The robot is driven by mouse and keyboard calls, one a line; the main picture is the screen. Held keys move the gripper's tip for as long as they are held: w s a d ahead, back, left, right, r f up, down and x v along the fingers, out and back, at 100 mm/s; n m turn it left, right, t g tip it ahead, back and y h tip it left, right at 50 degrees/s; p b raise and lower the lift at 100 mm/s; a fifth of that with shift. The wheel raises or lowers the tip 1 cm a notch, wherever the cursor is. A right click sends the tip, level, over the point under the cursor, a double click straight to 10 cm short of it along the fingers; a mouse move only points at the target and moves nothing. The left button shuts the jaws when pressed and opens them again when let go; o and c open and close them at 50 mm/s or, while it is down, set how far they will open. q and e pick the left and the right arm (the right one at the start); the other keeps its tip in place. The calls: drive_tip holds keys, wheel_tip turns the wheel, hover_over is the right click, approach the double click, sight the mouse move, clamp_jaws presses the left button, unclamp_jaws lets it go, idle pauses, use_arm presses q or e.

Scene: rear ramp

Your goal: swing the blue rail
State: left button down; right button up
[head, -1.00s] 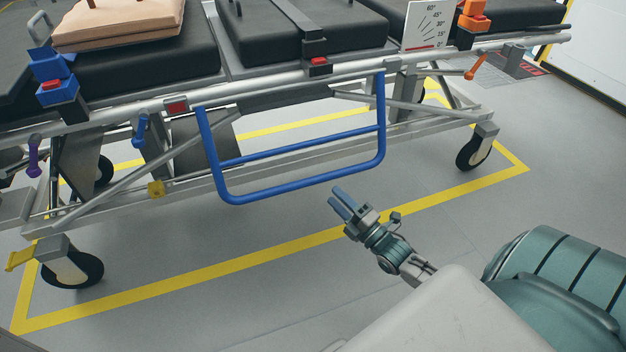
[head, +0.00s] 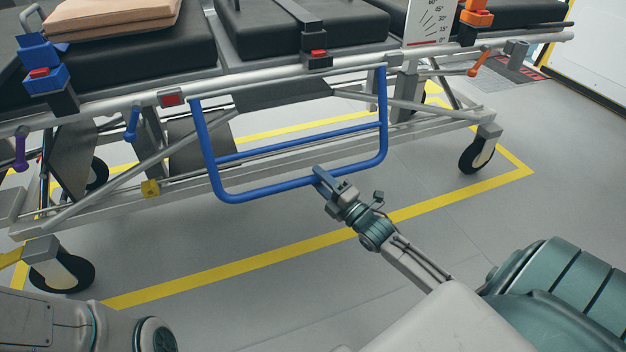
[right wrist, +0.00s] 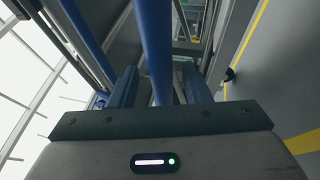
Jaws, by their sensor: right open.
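The blue rail (head: 262,192) is a U-shaped tube frame that hangs down from the near side of the stretcher (head: 240,82). My right gripper (head: 322,176) is at the rail's bottom bar, right of its middle. In the right wrist view the open jaws (right wrist: 160,90) stand either side of a blue bar of the rail (right wrist: 153,45), with gaps seen on both sides. The fingers are not closed on it. My left gripper is not seen; part of my own body shows at the lower left of the head view.
The stretcher stands on wheels (head: 477,155) inside a yellow floor outline (head: 240,262). A blue lever (head: 132,124), a purple lever (head: 20,148) and an orange lever (head: 479,62) hang along its side. The grey floor in front of the rail is clear.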

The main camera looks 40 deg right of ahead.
drive_tip(key=shift+w+a+f+b, duration=0.15)
drive_tip(key=shift+w+b, duration=0.2)
drive_tip(key=shift+w, duration=0.3)
drive_tip(key=shift+w+r+b, duration=0.4)
drive_tip(key=shift+w+r, duration=0.05)
drive_tip(key=shift+w, duration=0.35)
drive_tip(key=shift+a, duration=0.1)
clamp_jaws()
